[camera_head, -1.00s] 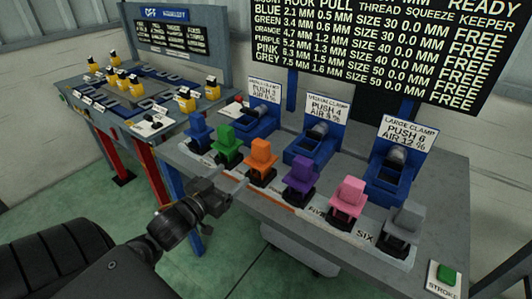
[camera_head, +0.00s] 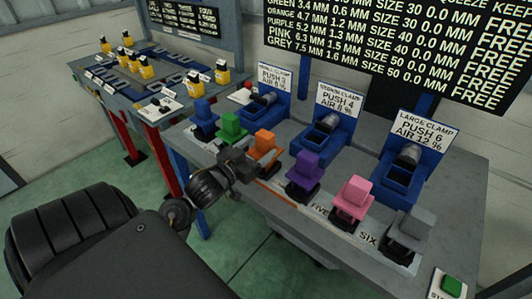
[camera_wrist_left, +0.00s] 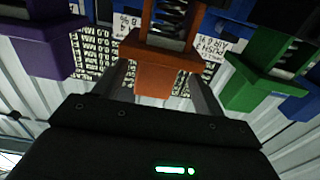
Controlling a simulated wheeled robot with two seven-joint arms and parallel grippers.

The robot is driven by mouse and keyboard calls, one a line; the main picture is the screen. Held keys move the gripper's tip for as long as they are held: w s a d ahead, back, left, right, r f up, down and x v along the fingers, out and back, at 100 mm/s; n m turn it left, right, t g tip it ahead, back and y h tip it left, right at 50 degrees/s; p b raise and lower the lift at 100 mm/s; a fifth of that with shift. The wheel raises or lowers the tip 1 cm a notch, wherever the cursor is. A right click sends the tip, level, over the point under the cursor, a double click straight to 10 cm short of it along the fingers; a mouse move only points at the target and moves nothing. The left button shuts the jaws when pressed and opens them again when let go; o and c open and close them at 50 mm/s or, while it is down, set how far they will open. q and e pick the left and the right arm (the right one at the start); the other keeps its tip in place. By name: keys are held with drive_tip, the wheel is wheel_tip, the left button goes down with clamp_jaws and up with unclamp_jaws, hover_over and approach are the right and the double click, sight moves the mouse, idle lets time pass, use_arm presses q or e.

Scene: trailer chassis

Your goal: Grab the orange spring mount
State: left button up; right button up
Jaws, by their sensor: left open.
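The orange spring mount (camera_head: 266,142) stands upright on the grey bench in the row of coloured mounts, between the green mount (camera_head: 232,125) and the purple mount (camera_head: 305,168). My left gripper (camera_head: 253,163) is at the front of the orange mount, low against it. In the left wrist view the orange mount (camera_wrist_left: 155,78) lies between the two open fingers (camera_wrist_left: 160,80), with its dark coil spring showing above. I cannot tell whether a finger touches it. The lower part of the mount is partly hidden by the gripper in the head view. My right gripper is not in view.
A blue mount (camera_head: 204,112) stands at the row's left end; pink (camera_head: 355,193) and grey (camera_head: 412,226) mounts stand to the right. Blue clamps (camera_head: 325,138) stand behind the row. A green button (camera_head: 451,285) is at the bench's right corner. Neighbouring mounts leave narrow side room.

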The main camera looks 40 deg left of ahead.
sight(269, 137)
use_arm(q)
drive_tip(key=shift+w+r, duration=0.1)
drive_tip(key=shift+w, duration=0.05)
drive_tip(key=w+p, duration=0.1)
drive_tip(key=w, duration=0.4)
drive_tip(key=shift+d, duration=0.15)
drive_tip(key=shift+r, duration=0.1)
drive_tip(key=c, duration=1.5)
drive_tip(key=shift+r, duration=0.5)
wheel_tip(269, 137, up, 3)
drive_tip(key=shift+s+f, duration=0.1)
drive_tip(key=shift+f, duration=0.1)
drive_tip(key=s+r+p, duration=0.3)
drive_tip(key=s+p, duration=0.1)
drive_tip(key=s+d+r+p, duration=0.1)
drive_tip(key=s+r+p, duration=0.2)
drive_tip(key=s+p, duration=0.1)
drive_tip(key=s+r+p, duration=0.3)
drive_tip(key=s+p, duration=0.1)
drive_tip(key=s, duration=0.2)
drive_tip(key=shift+d+r+p, duration=0.15)
drive_tip(key=shift+r+p, duration=0.05)
drive_tip(key=shift+p, duration=0.1)
